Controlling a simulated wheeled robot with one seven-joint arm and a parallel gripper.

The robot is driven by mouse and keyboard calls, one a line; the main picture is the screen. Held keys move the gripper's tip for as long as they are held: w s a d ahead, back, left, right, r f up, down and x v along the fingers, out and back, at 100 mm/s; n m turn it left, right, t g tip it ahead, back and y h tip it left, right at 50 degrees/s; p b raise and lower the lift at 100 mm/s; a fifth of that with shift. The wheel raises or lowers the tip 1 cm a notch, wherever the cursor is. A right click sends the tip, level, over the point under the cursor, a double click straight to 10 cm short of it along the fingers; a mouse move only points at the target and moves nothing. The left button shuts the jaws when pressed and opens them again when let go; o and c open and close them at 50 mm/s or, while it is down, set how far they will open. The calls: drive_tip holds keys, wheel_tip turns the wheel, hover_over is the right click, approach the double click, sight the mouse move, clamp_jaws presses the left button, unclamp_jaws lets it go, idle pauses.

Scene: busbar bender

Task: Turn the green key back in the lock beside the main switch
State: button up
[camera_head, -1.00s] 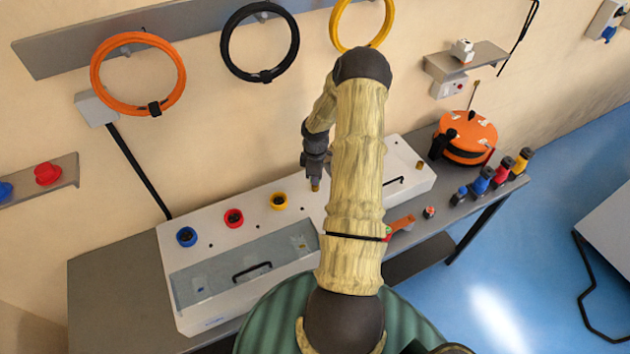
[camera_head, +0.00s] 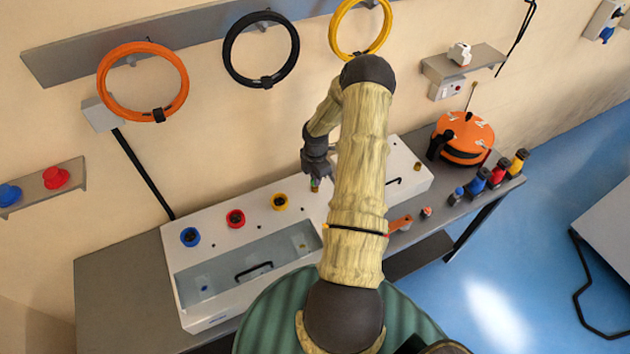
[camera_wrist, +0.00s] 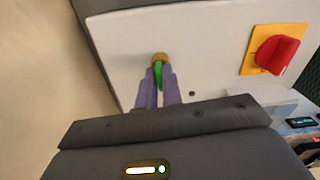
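The green key (camera_wrist: 158,75) stands in a round brass lock (camera_wrist: 159,58) on the pale machine panel in the wrist view. My gripper (camera_wrist: 159,77) has its two purple fingers close along both sides of the key and appears shut on it. In the head view my gripper (camera_head: 315,183) points down at the machine's top, with a bit of green at its tips. The main switch (camera_wrist: 279,53), a red knob on a yellow plate, is right of the lock in the wrist view. In the head view my arm hides the switch.
The white machine (camera_head: 207,317) has blue, red and yellow sockets left of my gripper and a clear cover with a black handle (camera_head: 254,271). An orange reel (camera_head: 463,137) and several coloured connectors stand at the bench's right. Cable rings (camera_head: 142,81) hang on the wall behind.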

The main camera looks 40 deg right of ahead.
drive_tip(key=o, duration=0.4)
drive_tip(key=shift+d, duration=0.1)
drive_tip(key=shift+w+r+b, duration=0.1)
drive_tip(key=shift+r+b, duration=0.2)
drive_tip(key=shift+r, duration=0.15)
wheel_tip(320, 180, up, 16)
drive_tip(key=b, duration=0.4)
drive_tip(key=shift+r+b, duration=0.25)
drive_tip(key=shift+b, duration=0.15)
